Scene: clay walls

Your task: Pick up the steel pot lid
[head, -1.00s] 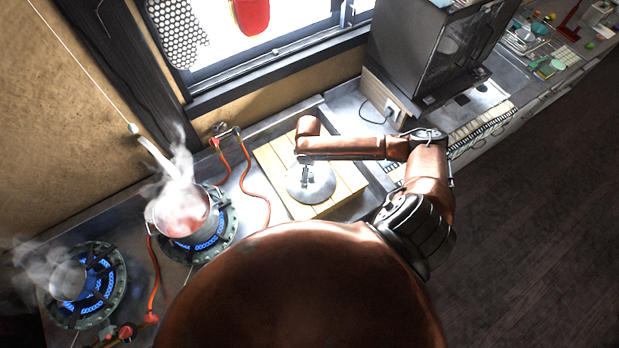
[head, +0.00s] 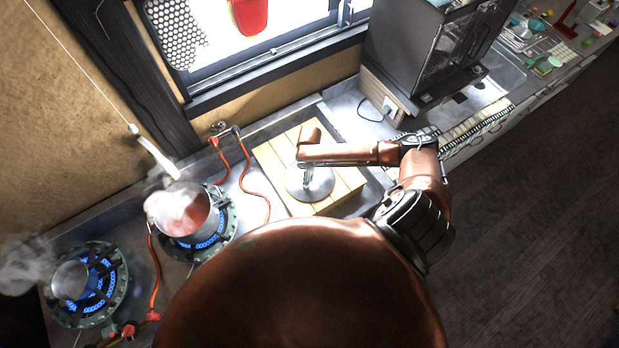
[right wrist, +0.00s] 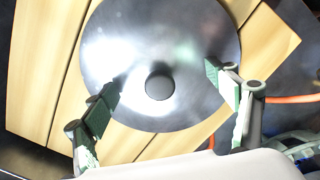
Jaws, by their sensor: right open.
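The steel pot lid (head: 318,184) is a round shiny disc lying on a light wooden slatted board on the counter. In the right wrist view the lid (right wrist: 190,45) fills the upper middle, with a dark round knob (right wrist: 159,86) at its centre. My right gripper (head: 307,184) is over the lid in the head view, pointing down. In the right wrist view its two fingers (right wrist: 163,84) are open, one on each side of the knob and apart from it. My left gripper is not in view.
A steaming pot (head: 187,213) sits on a lit gas burner left of the board (head: 275,155). A smaller steaming pot (head: 68,281) sits on another lit burner. Red hoses (head: 247,180) run between burner and board. A dark metal oven (head: 415,55) stands at the back right.

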